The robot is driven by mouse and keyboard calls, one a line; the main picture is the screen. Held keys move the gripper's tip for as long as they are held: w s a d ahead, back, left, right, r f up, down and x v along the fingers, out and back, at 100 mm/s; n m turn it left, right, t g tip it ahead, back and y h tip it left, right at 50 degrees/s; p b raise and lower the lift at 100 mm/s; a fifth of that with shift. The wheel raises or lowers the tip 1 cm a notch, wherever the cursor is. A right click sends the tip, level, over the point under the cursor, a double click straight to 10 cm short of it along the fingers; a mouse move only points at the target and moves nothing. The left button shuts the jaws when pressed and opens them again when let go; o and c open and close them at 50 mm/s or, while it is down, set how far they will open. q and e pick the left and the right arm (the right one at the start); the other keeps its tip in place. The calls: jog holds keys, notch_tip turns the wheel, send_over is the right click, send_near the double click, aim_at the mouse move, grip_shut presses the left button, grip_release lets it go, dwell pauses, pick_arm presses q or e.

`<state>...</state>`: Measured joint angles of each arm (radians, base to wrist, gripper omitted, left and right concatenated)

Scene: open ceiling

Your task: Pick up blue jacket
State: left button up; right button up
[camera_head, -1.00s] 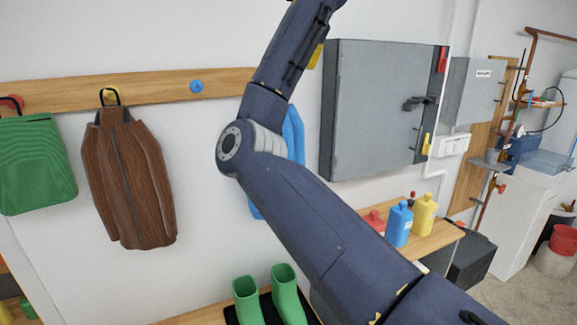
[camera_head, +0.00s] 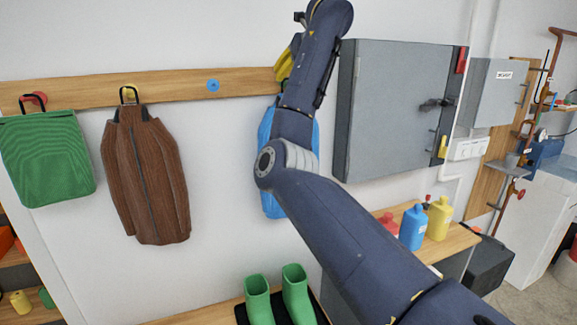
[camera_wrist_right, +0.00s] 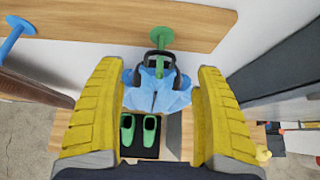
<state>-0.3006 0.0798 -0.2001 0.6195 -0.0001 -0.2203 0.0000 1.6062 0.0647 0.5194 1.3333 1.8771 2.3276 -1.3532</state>
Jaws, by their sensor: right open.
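The blue jacket (camera_head: 269,196) hangs on the wall in the head view, largely hidden behind my right arm. In the right wrist view the jacket (camera_wrist_right: 155,96) hangs by a black loop (camera_wrist_right: 159,61) from a green peg (camera_wrist_right: 160,40) on the wooden rail. My right gripper (camera_wrist_right: 158,72) is open, its yellow fingers on either side of the jacket's top with gaps between. In the head view my right gripper (camera_head: 284,66) is at the rail, partly hidden by its wrist. My left gripper is not in view.
A brown jacket (camera_head: 146,180) and a green bag (camera_head: 47,160) hang to the left. A grey wall cabinet (camera_head: 395,110) stands close right of my arm. Green boots (camera_head: 296,293) are below; blue and yellow bottles (camera_head: 438,218) stand on a bench.

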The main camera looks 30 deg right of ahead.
jog(key=shift+x, duration=3.25)
